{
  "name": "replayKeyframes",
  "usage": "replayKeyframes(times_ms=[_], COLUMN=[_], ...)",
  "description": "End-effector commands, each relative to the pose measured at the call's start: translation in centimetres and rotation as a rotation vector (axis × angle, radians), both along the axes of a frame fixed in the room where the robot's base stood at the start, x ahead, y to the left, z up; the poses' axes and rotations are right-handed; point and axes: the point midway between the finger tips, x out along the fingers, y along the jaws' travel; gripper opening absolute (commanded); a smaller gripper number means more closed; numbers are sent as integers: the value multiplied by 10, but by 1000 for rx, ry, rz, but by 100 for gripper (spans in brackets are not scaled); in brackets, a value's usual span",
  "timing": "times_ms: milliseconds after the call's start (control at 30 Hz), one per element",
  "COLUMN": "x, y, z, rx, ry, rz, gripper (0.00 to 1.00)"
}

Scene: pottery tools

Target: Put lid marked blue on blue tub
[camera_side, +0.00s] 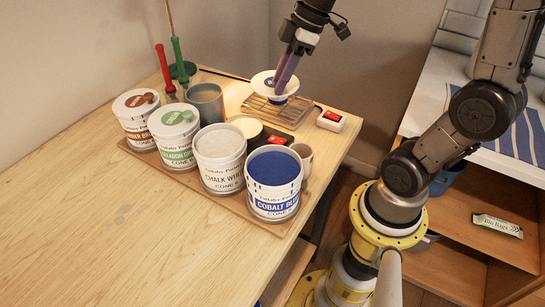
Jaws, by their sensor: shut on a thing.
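The blue tub (274,198), labelled Cobalt Blue, stands uncovered at the front right of the row of tubs, with blue glaze (275,168) showing in it. The lid marked blue (260,82) is a white disc with a dark blue mark on top. My gripper (281,86) is shut on this lid, its purple fingers pointing down. The lid is over the wooden slatted rack at the back of the table, behind the blue tub and apart from it. The fingers hide part of the lid's top. I cannot tell exactly how high it is above the rack.
Chalk-white tub (220,177) is uncovered; green tub (177,150) and brown tub (139,128) have lids. Behind them stand a grey cup (206,100), red and green upright tools (178,62), a pale disc (247,126) and a small mug (304,158). The table's left front is clear.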

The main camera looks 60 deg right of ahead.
Motion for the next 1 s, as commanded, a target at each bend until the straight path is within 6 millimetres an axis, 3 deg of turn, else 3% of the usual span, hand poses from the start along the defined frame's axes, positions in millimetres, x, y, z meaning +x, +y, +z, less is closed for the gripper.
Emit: replayKeyframes(times_ms=[300, 533, 733, 1000], x=[-130, -208, -234, -228], y=[47, 80, 93, 96], z=[73, 101, 107, 103], rx=[-8, -8, -4, -5], ry=[-12, -9, -3, 1], rz=[388, 524, 487, 484], gripper=[0, 0, 0, 0])
